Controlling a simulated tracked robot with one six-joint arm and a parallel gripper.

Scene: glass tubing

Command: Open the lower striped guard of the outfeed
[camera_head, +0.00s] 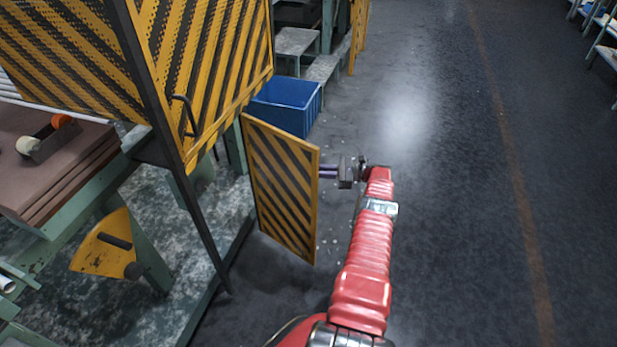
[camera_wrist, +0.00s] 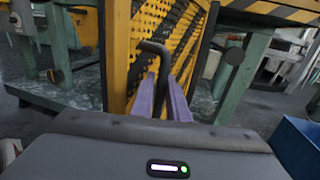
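The lower striped guard (camera_head: 283,190) is a yellow panel with black diagonal stripes. In the head view it stands swung outward from the machine frame, hinged side at left, its free edge toward my arm. My gripper (camera_head: 328,171) is at that free edge, its purple fingers reaching the panel's far side. In the wrist view, the guard's yellow perforated face (camera_wrist: 188,42) fills the middle. The black bent handle (camera_wrist: 160,62) stands between my gripper's two fingers (camera_wrist: 162,95), which appear closed around it. The head view hides the handle.
The upper striped guard (camera_head: 215,65), with a black handle, hangs above the opening. A blue bin (camera_head: 287,104) stands on the floor behind the lower guard. A worktable (camera_head: 60,165) is at left. The floor to the right (camera_head: 450,200) is clear.

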